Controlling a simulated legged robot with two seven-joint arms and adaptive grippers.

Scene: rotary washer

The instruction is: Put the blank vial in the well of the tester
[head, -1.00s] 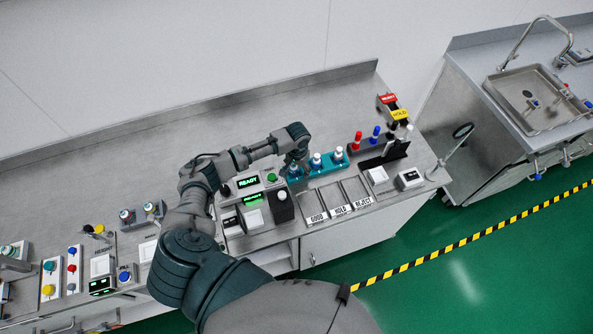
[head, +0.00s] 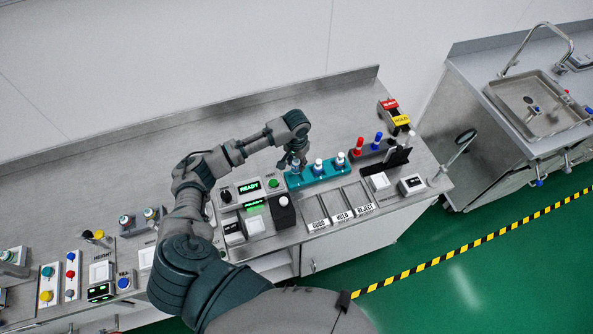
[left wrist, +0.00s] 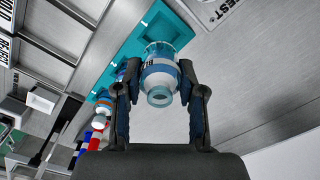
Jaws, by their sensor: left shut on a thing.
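The blank vial (left wrist: 160,80), clear with a white and blue band and partly readable lettering, is between the fingers of my left gripper (left wrist: 160,95), which is shut on it. In the head view my left gripper (head: 292,157) is over the left end of the teal rack (head: 318,180). I cannot tell whether the vial's base is clear of the rack. The tester appears to be the unit with the green READY display (head: 249,187), left of the rack; its well is not clear to see. My right gripper is not in view.
Two white-capped vials (head: 318,165) stand in the rack to the right. A dark block with a white knob (head: 283,212) stands in front of it. GOOD, HOLD and REJECT trays (head: 343,205) lie to the front right. The back counter (head: 345,100) is clear.

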